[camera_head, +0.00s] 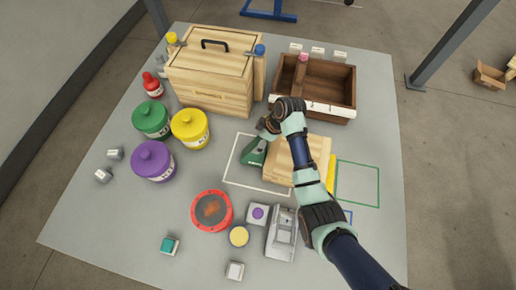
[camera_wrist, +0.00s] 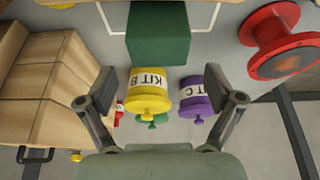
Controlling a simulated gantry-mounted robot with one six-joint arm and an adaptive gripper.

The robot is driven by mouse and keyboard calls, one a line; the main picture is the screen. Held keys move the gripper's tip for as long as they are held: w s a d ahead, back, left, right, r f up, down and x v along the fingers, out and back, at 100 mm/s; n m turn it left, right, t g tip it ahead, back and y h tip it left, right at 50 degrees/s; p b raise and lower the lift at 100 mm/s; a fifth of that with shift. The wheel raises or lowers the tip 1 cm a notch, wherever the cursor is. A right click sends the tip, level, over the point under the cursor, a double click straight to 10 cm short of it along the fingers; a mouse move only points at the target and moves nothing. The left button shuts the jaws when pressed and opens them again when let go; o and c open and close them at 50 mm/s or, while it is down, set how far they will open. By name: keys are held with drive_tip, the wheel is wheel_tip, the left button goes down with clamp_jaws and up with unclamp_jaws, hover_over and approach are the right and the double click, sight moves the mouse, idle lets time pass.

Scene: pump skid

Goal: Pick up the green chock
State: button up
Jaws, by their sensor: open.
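The green chock (camera_head: 253,153) is a green wedge-like block in the white-outlined square, beside a pale wooden block (camera_head: 285,165). In the wrist view the green chock (camera_wrist: 158,35) shows at the top centre, beyond my fingertips and between their lines. My gripper (camera_head: 264,131) is above and close to the chock in the head view and covers part of it. In the wrist view my gripper (camera_wrist: 167,82) has its two fingers spread wide with nothing held between them. I cannot tell the exact gap to the chock.
A lidded wooden box (camera_head: 212,85) and an open brown crate (camera_head: 330,88) stand at the back. Yellow (camera_head: 190,128), green (camera_head: 152,118) and purple (camera_head: 153,160) canisters stand left. A red round piece (camera_head: 211,210) and a grey metal part (camera_head: 281,235) lie in front.

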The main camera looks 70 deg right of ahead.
sight(258, 142)
drive_tip(key=b+x, duration=0.3)
drive_tip(key=x, duration=0.2)
drive_tip(key=shift+s+f, duration=0.1)
drive_tip(key=shift+f, duration=0.15)
drive_tip(key=shift+d+r, duration=0.1)
drive_tip(key=shift+c, duration=0.4)
